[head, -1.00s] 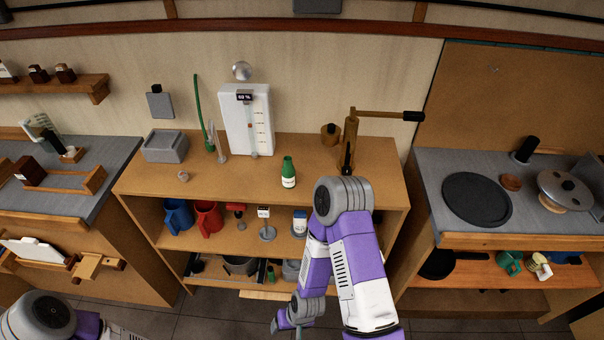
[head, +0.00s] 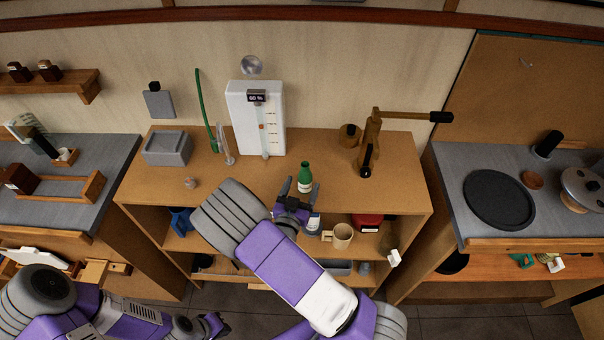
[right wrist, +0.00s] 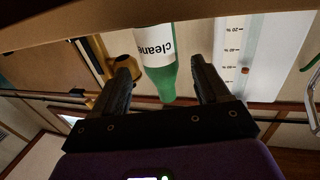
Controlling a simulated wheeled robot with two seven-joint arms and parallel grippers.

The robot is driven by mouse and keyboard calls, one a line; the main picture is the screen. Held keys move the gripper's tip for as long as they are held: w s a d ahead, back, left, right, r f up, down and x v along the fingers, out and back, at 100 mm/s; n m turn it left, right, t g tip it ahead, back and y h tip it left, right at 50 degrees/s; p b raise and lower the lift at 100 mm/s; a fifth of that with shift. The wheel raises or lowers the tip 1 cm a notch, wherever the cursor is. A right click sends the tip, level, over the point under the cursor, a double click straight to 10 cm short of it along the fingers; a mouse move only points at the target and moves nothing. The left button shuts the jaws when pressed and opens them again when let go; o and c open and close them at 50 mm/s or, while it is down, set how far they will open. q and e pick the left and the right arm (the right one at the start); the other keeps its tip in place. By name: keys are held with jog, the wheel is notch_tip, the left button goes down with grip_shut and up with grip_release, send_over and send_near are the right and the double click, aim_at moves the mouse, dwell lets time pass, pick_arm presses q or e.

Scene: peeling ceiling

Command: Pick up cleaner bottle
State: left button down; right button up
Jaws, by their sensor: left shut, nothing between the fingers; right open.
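The green cleaner bottle (head: 305,178) with a white label stands upright on the top of the wooden shelf unit, near its front edge. My right gripper (head: 294,188) is open just in front of it. In the right wrist view the bottle (right wrist: 158,62) appears upside down between the two open fingers (right wrist: 165,85), with a gap on each side. I cannot tell how deep between the fingers it is. My left gripper (head: 213,325) is shut and empty, low at the bottom of the head view.
A white dispenser (head: 256,118) and grey box (head: 167,148) stand behind and left on the shelf unit (head: 370,195). A wooden tap-like stand (head: 370,145) is to the right. A beige mug (head: 342,236) and red container (head: 367,222) sit on the lower shelf.

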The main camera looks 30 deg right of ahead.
aim_at(303, 185)
jog(key=shift+w+d, duration=0.15)
jog(key=shift+d, duration=0.3)
jog(key=x, duration=0.2)
jog(key=f+x, duration=0.1)
jog(key=x, duration=0.1)
jog(key=shift+w+a, duration=0.1)
jog(key=shift+w, duration=0.15)
jog(key=shift+w+d+r, duration=0.15)
jog(key=shift+d, duration=0.1)
jog(key=shift+w, duration=0.1)
jog(key=c, duration=1.2)
